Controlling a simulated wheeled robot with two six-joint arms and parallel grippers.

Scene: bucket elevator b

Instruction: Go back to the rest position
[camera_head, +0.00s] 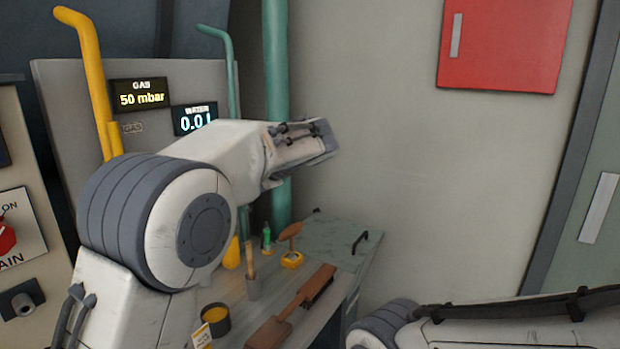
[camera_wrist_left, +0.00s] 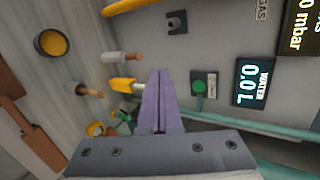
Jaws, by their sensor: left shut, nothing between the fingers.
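My left arm (camera_head: 205,215) rises from the lower left of the head view and bends over to the right, its wrist above the workbench. In the left wrist view the purple fingers of my left gripper (camera_wrist_left: 160,78) are together, with nothing between them. In the head view those fingers do not show clearly. My right arm (camera_head: 500,325) lies across the lower right corner of the head view, and its gripper is out of frame.
The workbench (camera_head: 335,245) holds a brush (camera_head: 318,285), a dark cup with yellow content (camera_head: 215,318) and small tools. Behind stand a yellow pipe (camera_head: 95,80), a green pipe (camera_head: 275,75) and gas (camera_head: 140,95) and water (camera_head: 195,118) displays. A red box (camera_head: 505,45) hangs on the wall.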

